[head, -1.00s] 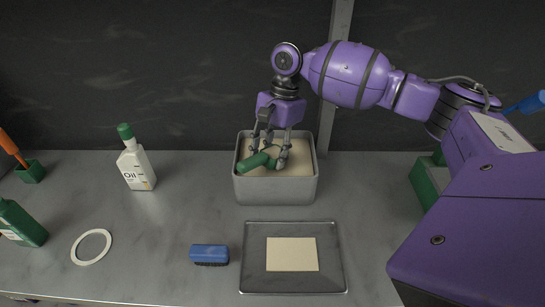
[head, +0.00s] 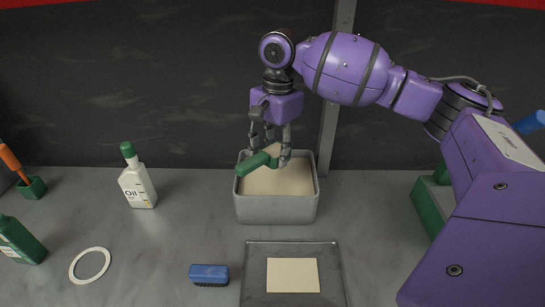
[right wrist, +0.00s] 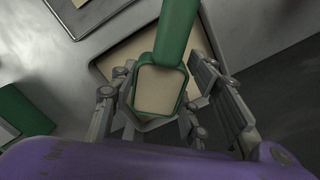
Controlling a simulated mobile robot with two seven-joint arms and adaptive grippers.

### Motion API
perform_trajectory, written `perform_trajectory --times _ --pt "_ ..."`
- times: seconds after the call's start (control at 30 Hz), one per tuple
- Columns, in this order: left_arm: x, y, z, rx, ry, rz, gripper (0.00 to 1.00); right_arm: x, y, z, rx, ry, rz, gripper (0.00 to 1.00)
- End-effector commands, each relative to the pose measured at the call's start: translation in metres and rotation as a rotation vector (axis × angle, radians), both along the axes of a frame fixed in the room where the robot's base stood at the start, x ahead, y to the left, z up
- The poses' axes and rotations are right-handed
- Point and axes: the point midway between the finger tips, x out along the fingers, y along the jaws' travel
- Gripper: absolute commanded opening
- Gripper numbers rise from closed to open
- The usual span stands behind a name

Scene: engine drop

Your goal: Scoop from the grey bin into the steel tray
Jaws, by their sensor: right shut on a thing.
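The grey bin (head: 275,210) stands near the middle of the bench with beige material (head: 285,183) inside. My right gripper (head: 270,160) is shut on a green scoop (head: 252,164) over the bin's back part; it also shows in the right wrist view (right wrist: 177,30). The scoop's handle points left and toward the front. In the wrist view, its green rim (right wrist: 139,88) frames a beige patch; I cannot tell whether that is a load or the material beyond. The steel tray (head: 253,283) lies flat in front of the bin, with a beige rectangle (head: 292,275) in its middle. My left gripper is not in view.
A blue brush (head: 209,274) lies left of the tray. A white ring (head: 75,265), a white oil bottle (head: 138,187) and a green bottle (head: 20,242) are further left. A green box (head: 430,205) is at the right. Bench between oil bottle and bin is clear.

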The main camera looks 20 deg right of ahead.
Motion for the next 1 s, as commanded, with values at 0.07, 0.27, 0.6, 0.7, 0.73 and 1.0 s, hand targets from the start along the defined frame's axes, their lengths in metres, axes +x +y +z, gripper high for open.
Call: perform_trajectory --times 0.07,0.27,0.6,0.7,0.73,1.0 --pt "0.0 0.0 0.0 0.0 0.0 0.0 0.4 0.001 0.001 0.007 -0.011 -0.009 0.001 0.16" --pt "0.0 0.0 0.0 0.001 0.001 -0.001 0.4 0.001 0.0 0.021 -0.042 -0.022 0.0 0.16" --pt "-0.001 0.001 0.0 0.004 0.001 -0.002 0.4 0.0 0.0 0.04 -0.084 -0.037 0.0 0.16" --pt "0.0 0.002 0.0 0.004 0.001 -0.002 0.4 0.0 0.0 0.041 -0.087 -0.038 0.0 0.16" --pt "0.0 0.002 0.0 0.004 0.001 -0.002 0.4 0.0 0.0 0.041 -0.087 -0.038 0.0 0.16" --pt "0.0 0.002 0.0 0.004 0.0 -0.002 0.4 0.0 0.0 0.041 -0.087 -0.038 -0.001 0.26"
